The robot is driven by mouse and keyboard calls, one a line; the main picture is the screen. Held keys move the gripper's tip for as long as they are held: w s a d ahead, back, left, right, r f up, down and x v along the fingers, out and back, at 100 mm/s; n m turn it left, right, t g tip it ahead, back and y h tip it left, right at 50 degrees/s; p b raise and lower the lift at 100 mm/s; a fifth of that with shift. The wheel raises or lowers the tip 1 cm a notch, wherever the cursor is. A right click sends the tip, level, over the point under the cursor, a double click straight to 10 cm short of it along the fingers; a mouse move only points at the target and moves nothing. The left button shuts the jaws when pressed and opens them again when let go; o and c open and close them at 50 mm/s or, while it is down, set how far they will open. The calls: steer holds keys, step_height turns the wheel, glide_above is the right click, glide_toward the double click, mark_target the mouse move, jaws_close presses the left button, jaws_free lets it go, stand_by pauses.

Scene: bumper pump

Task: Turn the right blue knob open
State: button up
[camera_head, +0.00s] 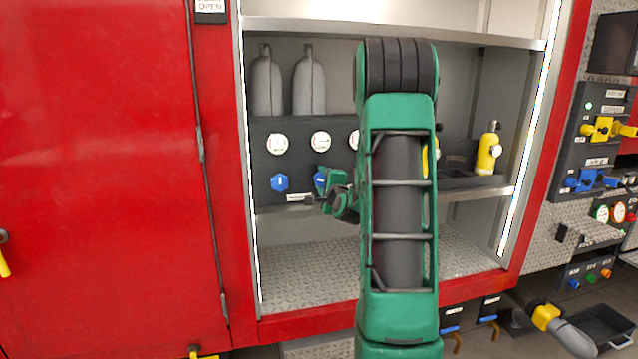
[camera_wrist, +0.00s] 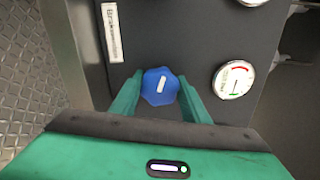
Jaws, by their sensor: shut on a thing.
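Two blue knobs sit on a dark panel below round gauges. The left blue knob (camera_head: 279,182) is uncovered, with a small white mark. The right blue knob (camera_head: 319,179) is partly hidden by my gripper (camera_head: 326,186) in the head view. In the wrist view the right knob (camera_wrist: 160,87) lies between the two green fingers of my gripper (camera_wrist: 160,98), which are shut on its sides. Its white mark is slightly tilted in that view.
The panel (camera_head: 263,160) stands in an open compartment with a bare metal floor (camera_head: 310,270). A white gauge (camera_wrist: 234,80) and a label (camera_wrist: 112,33) are near the knob. A yellow bottle (camera_head: 487,155) stands at right. My arm hides the panel's right part.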

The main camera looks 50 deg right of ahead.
steer(key=n, duration=0.4)
steer(key=shift+w+a+f+n, duration=0.15)
steer(key=shift+a+f+n, duration=0.15)
steer(key=shift+a, duration=0.05)
stand_by(0.4)
steer(key=o, duration=1)
steer(key=shift+o, duration=0.2)
steer(key=shift+d+r, duration=0.1)
steer(key=shift+d, duration=0.05)
steer(key=v, duration=1)
steer(key=shift+a, duration=0.35)
steer(key=shift+r, duration=0.15)
